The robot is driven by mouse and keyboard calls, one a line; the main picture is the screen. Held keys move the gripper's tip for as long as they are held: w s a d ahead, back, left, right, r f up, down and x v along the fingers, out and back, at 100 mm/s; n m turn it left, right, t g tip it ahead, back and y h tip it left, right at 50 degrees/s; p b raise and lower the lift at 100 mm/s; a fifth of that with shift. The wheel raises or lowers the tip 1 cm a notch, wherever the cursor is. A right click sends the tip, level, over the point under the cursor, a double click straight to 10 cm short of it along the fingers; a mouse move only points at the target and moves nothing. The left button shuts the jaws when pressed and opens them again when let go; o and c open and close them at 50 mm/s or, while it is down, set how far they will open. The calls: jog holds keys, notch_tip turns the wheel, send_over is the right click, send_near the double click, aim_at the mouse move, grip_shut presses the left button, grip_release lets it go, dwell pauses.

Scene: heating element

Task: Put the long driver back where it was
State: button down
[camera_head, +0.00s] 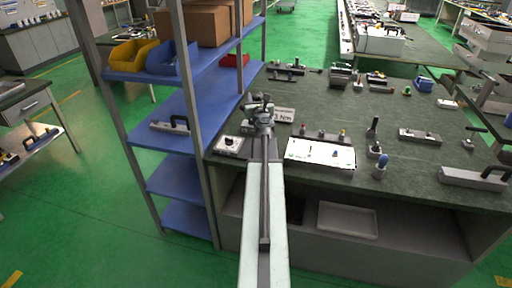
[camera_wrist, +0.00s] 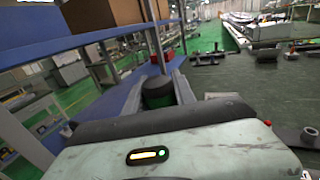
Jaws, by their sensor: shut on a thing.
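In the head view the held thing is small and mostly hidden by my arm. A dark upright handle (camera_head: 374,124) stands in a small holder on the bench.
A blue shelf rack (camera_head: 172,122) with a grey post stands close left of my arm. A "3 Nm" sign (camera_head: 283,115), a white board (camera_head: 320,153) and a box with a black knob (camera_head: 229,144) are near my gripper. Several fixtures line the bench's back.

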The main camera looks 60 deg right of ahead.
notch_tip(320, 180, down, 10)
jog(key=b, duration=1)
jog(key=shift+b, duration=0.3)
jog(key=c, duration=1)
grip_release()
jog(key=shift+f, duration=0.1)
jog(key=shift+c, duration=0.2)
